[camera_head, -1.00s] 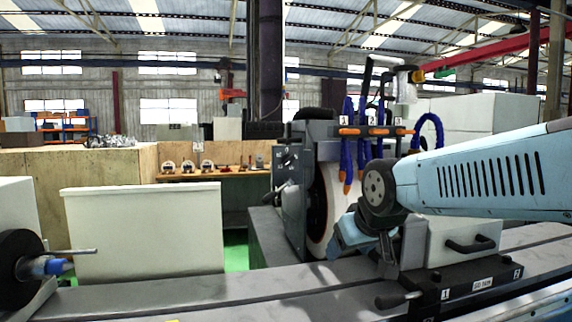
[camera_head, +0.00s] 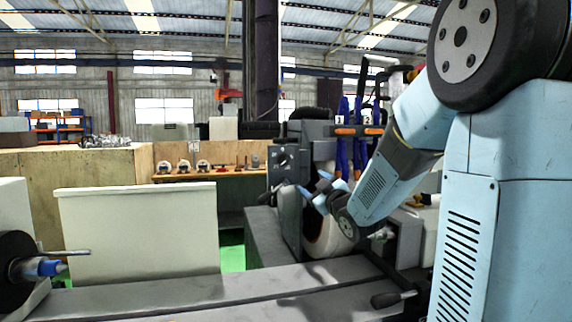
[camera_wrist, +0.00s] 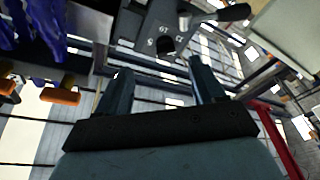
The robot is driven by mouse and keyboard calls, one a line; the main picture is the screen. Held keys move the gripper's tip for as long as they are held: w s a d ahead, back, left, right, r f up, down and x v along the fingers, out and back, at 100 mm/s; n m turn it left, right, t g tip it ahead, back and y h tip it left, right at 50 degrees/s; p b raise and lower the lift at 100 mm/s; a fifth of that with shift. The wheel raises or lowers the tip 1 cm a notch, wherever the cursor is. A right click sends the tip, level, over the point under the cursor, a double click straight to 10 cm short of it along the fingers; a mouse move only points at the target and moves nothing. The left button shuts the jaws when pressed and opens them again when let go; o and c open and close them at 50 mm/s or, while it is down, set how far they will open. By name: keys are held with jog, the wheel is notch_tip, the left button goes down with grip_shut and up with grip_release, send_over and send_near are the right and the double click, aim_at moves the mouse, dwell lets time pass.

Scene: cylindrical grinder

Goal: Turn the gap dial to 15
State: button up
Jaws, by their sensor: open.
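The gap dial is a small dark knob (camera_wrist: 166,45) on a grey panel with white number marks around it, in the upper middle of the wrist view. The marks look tilted and too small to read surely. In the head view the panel (camera_head: 284,160) is on the front of the grey grinder housing. My gripper (camera_wrist: 160,88) is open and empty, its two fingers pointing up at the panel on either side below the knob, apart from it. In the head view my gripper (camera_head: 314,192) is just right of and below the panel, and its fingertips are partly hard to make out.
A black lever handle (camera_wrist: 232,12) sticks out right of the dial.

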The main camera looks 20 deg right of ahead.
aim_at(287, 162)
jog(key=w+a+r, duration=0.1)
jog(key=w, duration=0.3)
jog(key=w+a+r+n+y, duration=0.1)
jog(key=w+a+r, duration=0.1)
jog(key=w, duration=0.3)
jog(key=w+a+r+n+t+y, duration=0.1)
jog(key=w, duration=0.3)
jog(key=shift+w+a+r, duration=0.15)
jog(key=shift+a+r, duration=0.25)
jog(key=c, duration=1)
jog(key=shift+n, duration=0.3)
jog(key=shift+c, duration=0.2)
jog(key=shift+n, duration=0.5)
jog(key=shift+f, duration=0.1)
jog(key=o, duration=1)
jog(key=shift+o, duration=0.2)
